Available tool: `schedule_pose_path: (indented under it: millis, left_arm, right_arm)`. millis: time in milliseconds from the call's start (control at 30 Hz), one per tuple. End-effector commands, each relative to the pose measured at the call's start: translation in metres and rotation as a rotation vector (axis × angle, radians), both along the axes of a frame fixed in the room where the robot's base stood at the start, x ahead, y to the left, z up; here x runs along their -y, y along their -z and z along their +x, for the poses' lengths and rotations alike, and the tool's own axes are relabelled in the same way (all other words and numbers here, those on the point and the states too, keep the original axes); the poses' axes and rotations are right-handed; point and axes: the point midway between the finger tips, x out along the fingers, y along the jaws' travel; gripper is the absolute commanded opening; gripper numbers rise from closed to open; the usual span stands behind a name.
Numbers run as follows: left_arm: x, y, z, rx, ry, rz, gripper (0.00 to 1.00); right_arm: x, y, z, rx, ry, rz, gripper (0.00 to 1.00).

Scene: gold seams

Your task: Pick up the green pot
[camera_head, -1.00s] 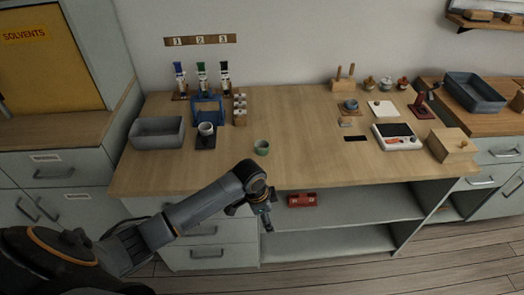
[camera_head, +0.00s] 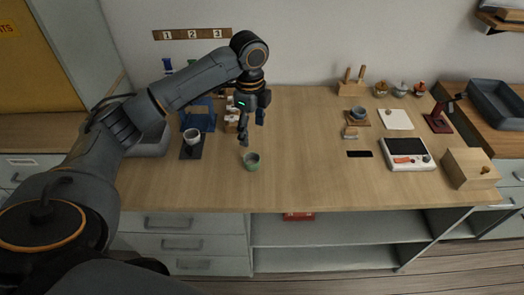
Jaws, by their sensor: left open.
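The green pot (camera_head: 252,162) is a small, open-topped cup standing upright on the wooden worktop near its front edge. My left gripper (camera_head: 252,132) hangs above the worktop with its fingers pointing down, just above and behind the pot in the picture. Its fingers are spread apart and nothing is between them. It appears apart from the pot. My right gripper is not in view.
A white cup (camera_head: 192,136) on a dark stand and a blue rack (camera_head: 199,115) stand left of the pot. My arm partly hides a grey bin (camera_head: 152,143). A white scale-like device (camera_head: 407,154) stands at right.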

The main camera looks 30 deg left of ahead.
Motion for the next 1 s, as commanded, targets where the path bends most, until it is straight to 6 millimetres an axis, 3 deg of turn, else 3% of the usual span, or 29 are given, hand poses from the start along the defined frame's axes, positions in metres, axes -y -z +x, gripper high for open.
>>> schedule_pose_path:
  millis: [133,500,733,1000]
  left_arm:
    - [-0.007,0.003,-0.001,-0.013,0.010,0.002,0.72]
    - [-0.006,0.069,-0.001,-0.011,0.009,0.001,0.72]
    - [-0.006,0.085,-0.002,-0.010,0.009,0.002,0.72]
    - [-0.006,0.124,-0.003,-0.010,0.008,0.002,0.72]
  right_arm:
    - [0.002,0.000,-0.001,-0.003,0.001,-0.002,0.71]
    - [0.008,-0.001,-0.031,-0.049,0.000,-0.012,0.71]
    - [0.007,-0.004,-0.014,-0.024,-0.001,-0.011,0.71]
    - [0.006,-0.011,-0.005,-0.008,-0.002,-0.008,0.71]
